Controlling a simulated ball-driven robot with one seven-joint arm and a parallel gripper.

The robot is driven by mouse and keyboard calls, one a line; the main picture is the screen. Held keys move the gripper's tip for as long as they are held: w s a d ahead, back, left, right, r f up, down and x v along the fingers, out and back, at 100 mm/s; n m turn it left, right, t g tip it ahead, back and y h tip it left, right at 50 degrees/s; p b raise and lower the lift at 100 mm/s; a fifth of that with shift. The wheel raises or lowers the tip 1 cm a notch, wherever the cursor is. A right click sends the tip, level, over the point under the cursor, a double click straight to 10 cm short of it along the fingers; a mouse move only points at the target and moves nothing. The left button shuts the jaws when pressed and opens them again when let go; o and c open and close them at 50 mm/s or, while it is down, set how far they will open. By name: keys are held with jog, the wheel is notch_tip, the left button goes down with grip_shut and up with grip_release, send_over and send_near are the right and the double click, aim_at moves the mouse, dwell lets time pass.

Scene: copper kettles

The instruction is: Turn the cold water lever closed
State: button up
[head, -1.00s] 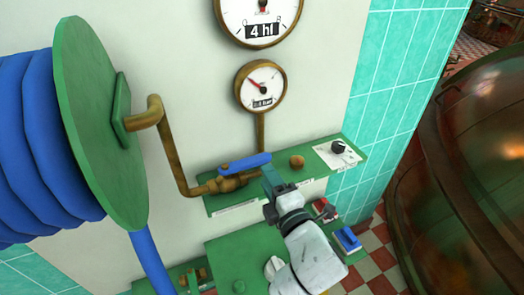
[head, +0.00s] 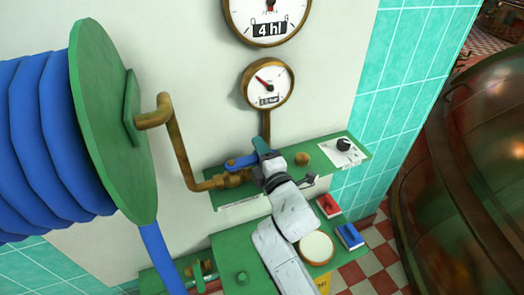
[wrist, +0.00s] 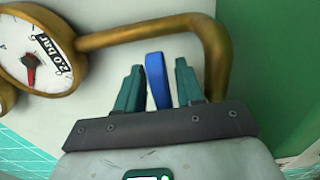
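The blue cold water lever (head: 241,162) sits on a brass valve on the pipe above the green shelf. It lies nearly along the pipe, and its right end is partly hidden by my gripper (head: 262,147). In the wrist view the lever (wrist: 157,82) stands between the two teal fingers of my gripper (wrist: 159,72). Gaps show on both sides of it, so the fingers are open around the lever and do not grip it.
A brass pipe (head: 178,145) bends down left of the valve beside the green hose reel (head: 105,120). A small pressure gauge (head: 267,84) hangs above. A brass knob (head: 302,158) and black dial (head: 343,145) stand right.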

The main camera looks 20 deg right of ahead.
grip_shut()
jog(key=shift+r, duration=0.1)
dwell(0.4)
